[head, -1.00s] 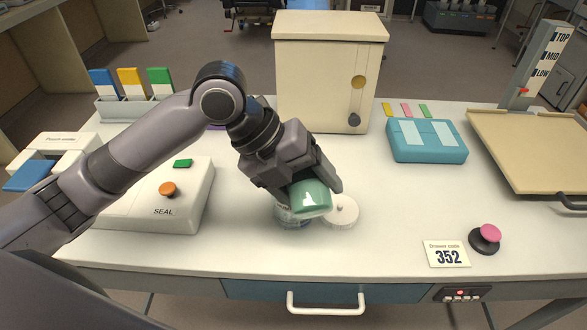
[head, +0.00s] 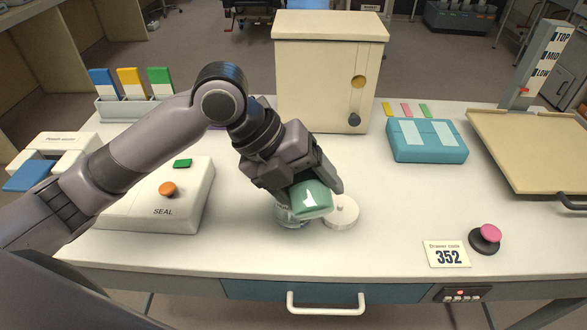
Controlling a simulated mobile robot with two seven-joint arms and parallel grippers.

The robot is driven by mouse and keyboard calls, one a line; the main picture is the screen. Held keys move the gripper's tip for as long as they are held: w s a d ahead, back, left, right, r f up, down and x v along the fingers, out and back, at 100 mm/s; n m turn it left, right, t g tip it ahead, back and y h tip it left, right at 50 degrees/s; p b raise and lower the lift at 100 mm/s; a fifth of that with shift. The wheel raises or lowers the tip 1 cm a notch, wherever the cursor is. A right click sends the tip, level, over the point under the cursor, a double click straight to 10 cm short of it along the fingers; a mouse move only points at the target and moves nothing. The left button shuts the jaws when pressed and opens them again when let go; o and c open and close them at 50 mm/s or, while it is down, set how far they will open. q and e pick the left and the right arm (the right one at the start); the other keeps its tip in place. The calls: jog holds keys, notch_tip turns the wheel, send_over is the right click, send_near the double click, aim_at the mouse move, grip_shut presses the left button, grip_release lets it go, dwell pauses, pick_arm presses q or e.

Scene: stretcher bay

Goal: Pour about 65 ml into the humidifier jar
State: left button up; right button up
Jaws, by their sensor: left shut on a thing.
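My left gripper (head: 312,184) is shut on a green cup-like container (head: 312,200) and holds it tilted above the table. A clear jar (head: 290,216) stands on the table just below and behind the green container, mostly hidden by it and the gripper. I cannot tell the level in the jar or whether liquid is flowing. A round white lid (head: 342,211) with a small knob lies flat on the table to the right of the jar. My right gripper is not in view.
A cream cabinet (head: 325,80) stands behind. A sealing device (head: 150,205) with an orange button is at left. A teal case (head: 427,142), a pink button (head: 490,233) and a code card (head: 446,254) are at right.

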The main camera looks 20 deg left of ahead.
pick_arm(q)
jog(key=shift+s+r+m+t+y, duration=0.1)
jog(key=shift+r+m+t+y, duration=0.2)
jog(key=shift+r+t+y, duration=0.35)
jog(key=shift+f+t, duration=0.45)
jog(key=shift+f, duration=0.1)
